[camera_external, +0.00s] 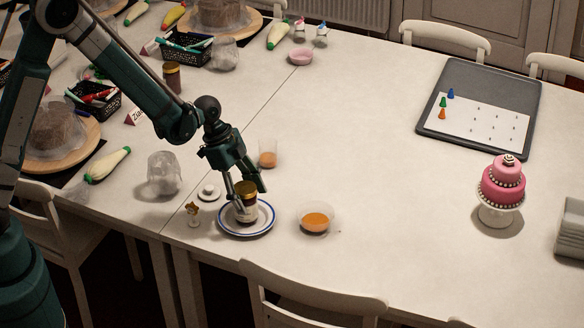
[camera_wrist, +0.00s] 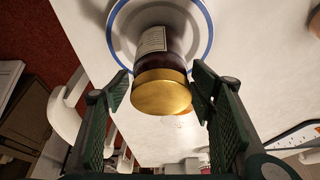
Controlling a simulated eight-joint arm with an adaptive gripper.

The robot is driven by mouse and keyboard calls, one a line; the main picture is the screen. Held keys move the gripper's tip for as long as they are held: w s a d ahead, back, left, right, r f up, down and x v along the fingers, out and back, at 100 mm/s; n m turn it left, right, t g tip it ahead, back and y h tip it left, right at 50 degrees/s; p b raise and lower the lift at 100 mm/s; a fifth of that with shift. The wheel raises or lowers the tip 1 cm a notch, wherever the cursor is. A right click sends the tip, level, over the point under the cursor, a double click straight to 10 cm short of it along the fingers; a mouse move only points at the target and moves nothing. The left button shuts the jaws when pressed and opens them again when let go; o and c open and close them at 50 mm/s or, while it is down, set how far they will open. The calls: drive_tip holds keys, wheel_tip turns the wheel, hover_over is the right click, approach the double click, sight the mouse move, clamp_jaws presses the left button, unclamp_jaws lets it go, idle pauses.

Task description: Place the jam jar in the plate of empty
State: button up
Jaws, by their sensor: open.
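The jam jar (camera_external: 247,207) is dark with a pale label and a gold lid. It stands on a white plate with a blue rim (camera_external: 266,226). In the wrist view the jar (camera_wrist: 160,62) shows lid towards me, over the plate (camera_wrist: 118,38). My gripper (camera_external: 247,190) is above and around the upper part of the jar. In the wrist view its two green fingers (camera_wrist: 160,88) are spread on either side of the lid, with a gap visible at the left. A second dark jar with a gold lid (camera_external: 172,77) stands further back at the left.
A bowl of orange filling (camera_external: 315,220) is right of the plate, and a small cup (camera_external: 268,158) stands behind it. A star-topped piece (camera_external: 193,214), a white lidded item (camera_external: 208,192) and a clear glass (camera_external: 164,173) are to the left. A pink cake (camera_external: 503,183) stands far right.

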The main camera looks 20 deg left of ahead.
drive_tip(key=shift+p+v, duration=0.45)
drive_tip(key=shift+v, duration=3.65)
drive_tip(key=shift+a+r, duration=0.4)
drive_tip(key=shift+r, duration=0.05)
drive_tip(key=s+a+r+n+t+y, duration=0.15)
drive_tip(key=a+r+n, duration=0.25)
drive_tip(key=a+r, duration=0.55)
drive_tip(key=s+a+r+n+t, duration=0.2)
drive_tip(key=a+r+n, duration=0.35)
drive_tip(key=a, duration=0.75)
drive_tip(key=s+a+r+n+t+y, duration=0.1)
drive_tip(key=s+a+r+n, duration=0.2)
drive_tip(key=s+a, duration=0.5)
drive_tip(key=s+a+r+n+t+y, duration=0.2)
drive_tip(key=s+a+n, duration=0.3)
drive_tip(key=a, duration=0.8)
drive_tip(key=s+r, duration=0.1)
drive_tip(key=s, duration=0.2)
drive_tip(key=shift+s+r, duration=0.25)
drive_tip(key=shift+a+n+t, duration=0.15)
drive_tip(key=shift+n+t, duration=0.1)
